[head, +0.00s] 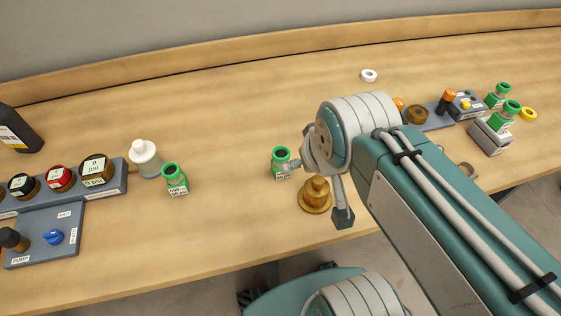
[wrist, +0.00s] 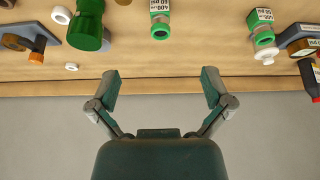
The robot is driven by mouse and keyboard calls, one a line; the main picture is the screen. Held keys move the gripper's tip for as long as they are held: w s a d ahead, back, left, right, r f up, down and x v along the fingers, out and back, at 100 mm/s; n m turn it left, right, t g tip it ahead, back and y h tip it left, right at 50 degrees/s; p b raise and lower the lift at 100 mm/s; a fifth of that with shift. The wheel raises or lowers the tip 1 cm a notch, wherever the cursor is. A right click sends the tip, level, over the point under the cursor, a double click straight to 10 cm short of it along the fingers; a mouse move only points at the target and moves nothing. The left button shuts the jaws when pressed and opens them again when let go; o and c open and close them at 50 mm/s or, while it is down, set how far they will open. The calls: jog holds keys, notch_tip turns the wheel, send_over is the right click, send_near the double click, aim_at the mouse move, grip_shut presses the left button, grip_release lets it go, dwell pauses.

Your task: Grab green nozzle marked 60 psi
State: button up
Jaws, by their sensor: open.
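Several green nozzles with white labels stand on the bench. In the head view, one nozzle (head: 174,181) stands left of centre, with a label that seems to end in psi. In the wrist view, one nozzle (wrist: 160,20) is at top centre and another (wrist: 261,28) at upper right.
A brass fitting (head: 315,196) stands beside my gripper. A white ring (head: 369,75) lies at the back.

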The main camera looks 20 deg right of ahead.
jog(key=w+f+g, duration=0.3)
jog(key=w, duration=0.5)
jog(key=g, duration=0.3)
send_over(281, 162)
jog(key=w, duration=0.2)
jog(key=f, duration=0.6)
jog(key=shift+d+f, duration=0.1)
jog(key=shift+d, duration=0.1)
notch_tip(281, 162, down, 11)
jog(key=shift+d+r, duration=0.1)
jog(key=shift+d, duration=0.05)
jog(key=c, duration=1.3)
jog(key=shift+o, duration=0.2)
